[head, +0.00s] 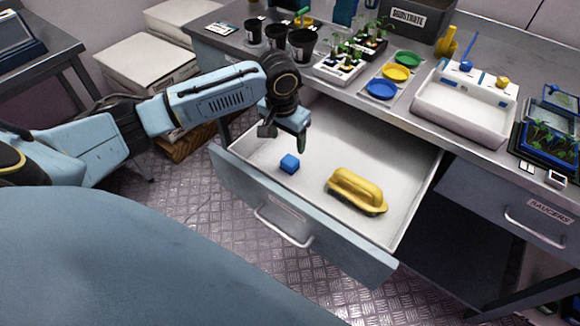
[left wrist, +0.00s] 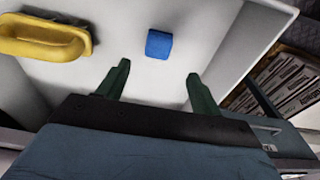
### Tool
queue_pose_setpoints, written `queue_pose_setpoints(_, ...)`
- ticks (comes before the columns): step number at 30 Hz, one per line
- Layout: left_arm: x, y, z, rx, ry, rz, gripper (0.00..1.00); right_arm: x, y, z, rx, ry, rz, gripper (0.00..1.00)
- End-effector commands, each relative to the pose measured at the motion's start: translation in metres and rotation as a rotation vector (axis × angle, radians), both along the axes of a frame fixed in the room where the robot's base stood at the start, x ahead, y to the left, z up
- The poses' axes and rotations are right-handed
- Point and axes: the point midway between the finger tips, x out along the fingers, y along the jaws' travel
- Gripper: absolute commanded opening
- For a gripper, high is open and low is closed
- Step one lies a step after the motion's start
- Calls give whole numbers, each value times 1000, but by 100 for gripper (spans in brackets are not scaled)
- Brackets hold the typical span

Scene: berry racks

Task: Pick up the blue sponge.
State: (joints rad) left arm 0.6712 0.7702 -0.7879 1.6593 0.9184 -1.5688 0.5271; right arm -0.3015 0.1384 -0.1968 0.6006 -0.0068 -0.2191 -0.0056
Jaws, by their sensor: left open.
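The blue sponge (head: 289,163) is a small block lying on the floor of the open white drawer (head: 318,134), towards its left front part. It also shows in the left wrist view (left wrist: 159,44), ahead of the fingertips and between their lines. My left gripper (head: 284,138) is over the drawer, above and behind the sponge and apart from it. In the left wrist view its two green fingers (left wrist: 156,82) are spread with nothing between them. My right gripper is in neither view.
A yellow handled tool (head: 357,190) lies in the drawer right of the sponge. The drawer's front panel (head: 300,219) and walls surround both. The worktop above holds black pots (head: 276,36), seedling trays (head: 340,67), coloured saucers (head: 396,73) and a white basin (head: 464,110).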

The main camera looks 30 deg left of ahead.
Motion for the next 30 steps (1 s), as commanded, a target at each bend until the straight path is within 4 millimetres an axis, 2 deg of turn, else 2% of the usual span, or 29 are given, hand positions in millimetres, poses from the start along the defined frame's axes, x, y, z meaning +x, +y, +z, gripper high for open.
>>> queue_pose_setpoints(1,1,0,-13,0,1,1,65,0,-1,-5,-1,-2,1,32)
queue_pose_setpoints(3,2,0,-24,0,2,1,65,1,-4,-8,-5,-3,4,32)
queue_pose_setpoints(11,4,-1,-44,0,0,0,65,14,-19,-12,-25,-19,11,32)
queue_pose_setpoints(15,3,-4,-65,0,1,-1,65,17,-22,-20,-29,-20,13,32)
queue_pose_setpoints(17,2,-5,-77,1,2,-1,65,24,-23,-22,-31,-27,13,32)
queue_pose_setpoints(22,5,-4,-89,1,0,0,65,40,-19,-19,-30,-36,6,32)
queue_pose_setpoints(30,5,-4,-92,1,-1,-1,65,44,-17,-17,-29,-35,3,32)
